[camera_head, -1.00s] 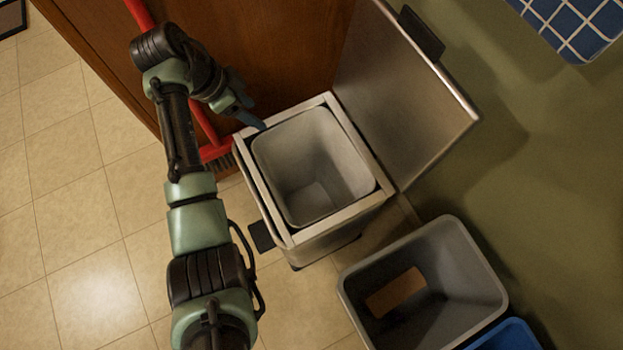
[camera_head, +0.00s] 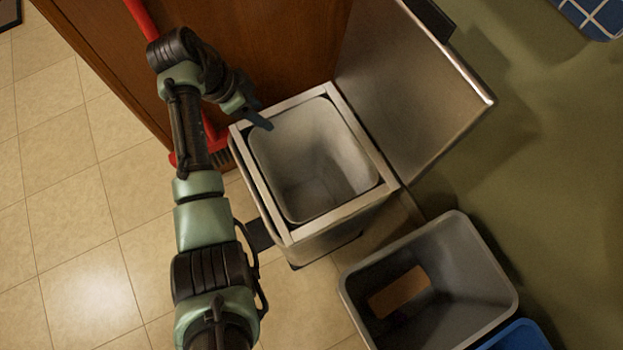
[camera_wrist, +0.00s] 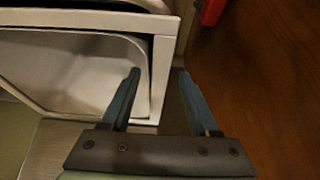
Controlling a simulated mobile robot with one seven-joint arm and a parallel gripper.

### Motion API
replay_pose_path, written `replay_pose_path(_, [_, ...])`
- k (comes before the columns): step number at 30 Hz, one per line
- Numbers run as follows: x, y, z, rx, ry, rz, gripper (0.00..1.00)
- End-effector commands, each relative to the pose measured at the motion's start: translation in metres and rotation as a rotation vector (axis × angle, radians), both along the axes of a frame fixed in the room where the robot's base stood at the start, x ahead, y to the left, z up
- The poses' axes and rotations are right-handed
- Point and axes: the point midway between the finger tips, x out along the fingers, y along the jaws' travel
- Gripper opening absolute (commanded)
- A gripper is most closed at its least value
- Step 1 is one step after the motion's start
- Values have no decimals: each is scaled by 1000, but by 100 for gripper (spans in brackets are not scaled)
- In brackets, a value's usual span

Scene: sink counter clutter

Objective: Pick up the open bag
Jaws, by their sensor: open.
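A pale grey, bag-like liner (camera_head: 335,150) lines the square opening of a metal bin (camera_head: 345,212). It is open at the top and looks empty, though I cannot tell for sure whether it is a bag or a rigid bucket. My gripper (camera_head: 258,122) is at the bin's upper left corner, with one fingertip showing over the opening. In the wrist view my gripper (camera_wrist: 160,75) is open and empty. Its left finger overlaps the liner (camera_wrist: 75,75) near its edge, its right finger is outside the bin, and the rim (camera_wrist: 160,60) lies between them.
The bin's raised metal lid (camera_head: 415,90) stands to its right. A wooden cabinet panel (camera_head: 270,45) is behind, with a red broom (camera_head: 185,158) by it. A grey bin (camera_head: 480,265) holding a brown block and a blue bin (camera_head: 520,338) stand lower right. Tiled floor at left is clear.

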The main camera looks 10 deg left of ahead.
Motion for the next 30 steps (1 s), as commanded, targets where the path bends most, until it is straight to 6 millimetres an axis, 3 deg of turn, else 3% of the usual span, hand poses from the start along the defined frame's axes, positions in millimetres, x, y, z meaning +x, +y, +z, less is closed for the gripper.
replay_pose_path(14, [0, 0, -4, 0, 0, 0, 61])
replay_pose_path(24, [0, 0, -4, -1, 1, 0, 2])
replay_pose_path(30, [-1, 0, -4, -2, 2, -1, 0])
